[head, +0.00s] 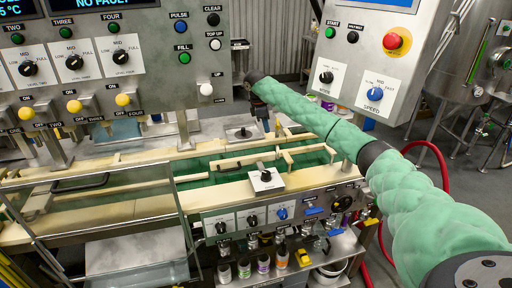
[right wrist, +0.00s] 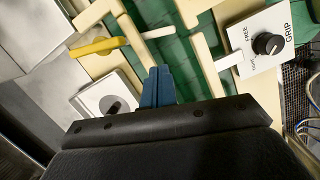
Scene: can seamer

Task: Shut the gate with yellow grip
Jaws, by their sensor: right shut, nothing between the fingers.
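The yellow grip (right wrist: 95,47) of the gate shows in the right wrist view, left of my fingertips and beside the green conveyor. In the head view it is a small yellow upright piece (head: 278,127) on the far side of the conveyor. How far the gate stands open is not clear. My right gripper (right wrist: 158,72) has its blue fingers shut and empty, above the conveyor's cream rail. The fingers are apart from the yellow grip. In the head view my right arm reaches in from the right and its fingers are hardly visible. My left gripper is not in view.
A GRIP knob box (right wrist: 268,45) stands right of my fingers, and a plate with a black knob (right wrist: 112,105) at their left. A control panel (head: 120,60) hangs at left, another (head: 372,50) at upper right. Cream rails (head: 120,205) line the green conveyor (head: 225,172).

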